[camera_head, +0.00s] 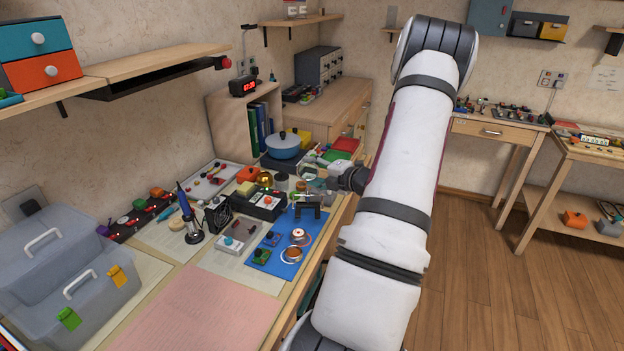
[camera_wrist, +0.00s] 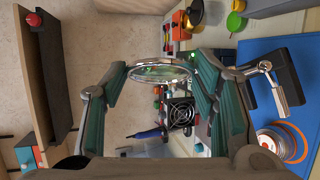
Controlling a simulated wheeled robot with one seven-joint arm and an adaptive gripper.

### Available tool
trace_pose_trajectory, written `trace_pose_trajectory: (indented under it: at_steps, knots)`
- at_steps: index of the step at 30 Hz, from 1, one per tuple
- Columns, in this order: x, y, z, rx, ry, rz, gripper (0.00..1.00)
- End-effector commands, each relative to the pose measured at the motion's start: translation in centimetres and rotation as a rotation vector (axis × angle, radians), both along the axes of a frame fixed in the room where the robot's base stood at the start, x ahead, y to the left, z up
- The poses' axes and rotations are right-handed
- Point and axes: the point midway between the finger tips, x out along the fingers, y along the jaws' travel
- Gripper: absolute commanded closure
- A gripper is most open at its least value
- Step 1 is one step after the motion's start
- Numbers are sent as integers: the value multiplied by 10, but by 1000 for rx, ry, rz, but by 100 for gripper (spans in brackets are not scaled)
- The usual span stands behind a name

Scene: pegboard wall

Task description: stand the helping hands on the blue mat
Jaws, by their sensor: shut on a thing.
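My gripper (camera_head: 332,178) is at the far end of the work table, above its right side. In the wrist view its two teal-padded fingers (camera_wrist: 160,82) are closed around the helping hands (camera_wrist: 160,72). A round magnifier lens with a metal rim shows between the fingertips; the base is hidden. The blue mat (camera_head: 290,268) lies flat on the table, nearer than my gripper in the head view. It is also at the right of the wrist view (camera_wrist: 300,60).
A dark holder (camera_head: 308,202) stands at the mat's far end. Solder coils (camera_head: 297,238) and small boards (camera_head: 262,256) lie on the mat. A black fan (camera_head: 217,216), a soldering iron (camera_head: 190,222) and a blue pot (camera_head: 283,146) stand around it.

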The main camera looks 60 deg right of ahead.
Motion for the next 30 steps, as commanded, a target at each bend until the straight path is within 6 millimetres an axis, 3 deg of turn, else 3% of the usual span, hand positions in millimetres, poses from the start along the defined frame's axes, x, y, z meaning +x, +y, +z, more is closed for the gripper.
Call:
trace_pose_trajectory:
  at_steps: [11,21,30]
  knots:
    - [17,-15,0,-2,-3,1,100]
    - [16,-14,-30,-1,-3,0,100]
    - [15,-14,-37,0,0,0,100]
